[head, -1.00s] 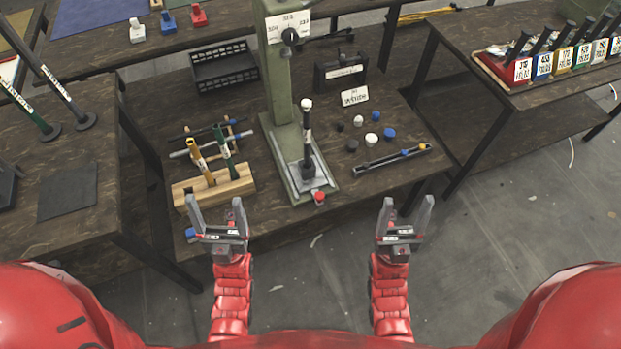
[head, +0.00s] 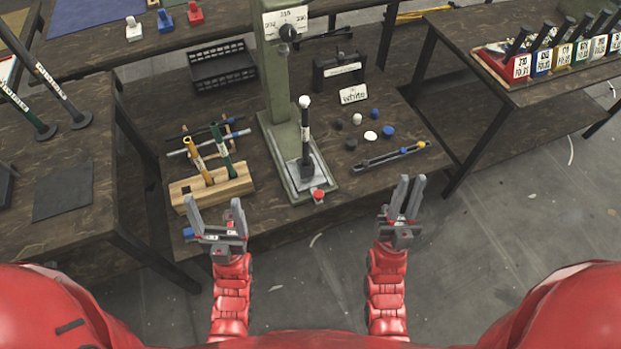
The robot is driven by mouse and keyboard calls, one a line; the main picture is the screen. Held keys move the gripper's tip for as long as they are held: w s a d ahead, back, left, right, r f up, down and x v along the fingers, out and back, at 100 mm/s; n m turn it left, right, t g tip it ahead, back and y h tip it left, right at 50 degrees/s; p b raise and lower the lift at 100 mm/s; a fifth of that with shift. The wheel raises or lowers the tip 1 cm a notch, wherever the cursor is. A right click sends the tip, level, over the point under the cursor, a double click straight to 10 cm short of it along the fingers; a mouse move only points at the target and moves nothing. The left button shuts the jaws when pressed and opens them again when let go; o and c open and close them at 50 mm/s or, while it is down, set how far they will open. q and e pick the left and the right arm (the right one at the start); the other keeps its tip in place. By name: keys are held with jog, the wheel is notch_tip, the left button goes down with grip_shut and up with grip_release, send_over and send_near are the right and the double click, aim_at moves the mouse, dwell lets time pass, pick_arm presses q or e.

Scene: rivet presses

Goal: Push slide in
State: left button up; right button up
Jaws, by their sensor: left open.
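The green press (head: 277,95) stands at the middle of the central table. At its foot is a grey slide plate (head: 325,182) with a red knob (head: 318,194) at its front end, near the table's front edge. An upright dark rod with a white top (head: 305,128) stands over the plate. My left gripper (head: 214,203) is open and empty, to the left of the knob and in front of the wooden block. My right gripper (head: 411,182) is to the right of the knob. Its fingers are apart with nothing between them. Neither gripper touches the slide.
A wooden block (head: 238,187) with yellow and green tools stands left of the press. Several small caps (head: 371,135) and a rail with knobs (head: 385,158) lie right of it. A label card (head: 353,94) stands behind the caps.

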jog(key=w+d+f+m+g+h+b, duration=0.1)
jog(key=w+f+m+g, duration=0.1)
jog(key=w+d+f+m+g+h+b, duration=0.1)
jog(key=w+f+m+g+h, duration=0.1)
jog(key=w+f, duration=0.1)
jog(key=w+d+f+m+g+h+b, duration=0.1)
jog(key=w+f+m+g+h, duration=0.1)
jog(key=shift+w+d+f, duration=0.2)
jog(key=shift+w+f, duration=0.15)
grip_shut()
jog(key=m+g+y+b, duration=0.5)
jog(key=g+y+b, duration=0.5)
jog(key=g+y, duration=0.3)
send_near(307, 171)
jog(key=shift+y, duration=0.6)
jog(key=x, duration=0.6)
jog(key=shift+w+d+f+p, duration=0.2)
jog(key=shift+d+f+p, duration=0.15)
jog(key=shift+f, duration=0.1)
jog(key=shift+w, duration=0.1)
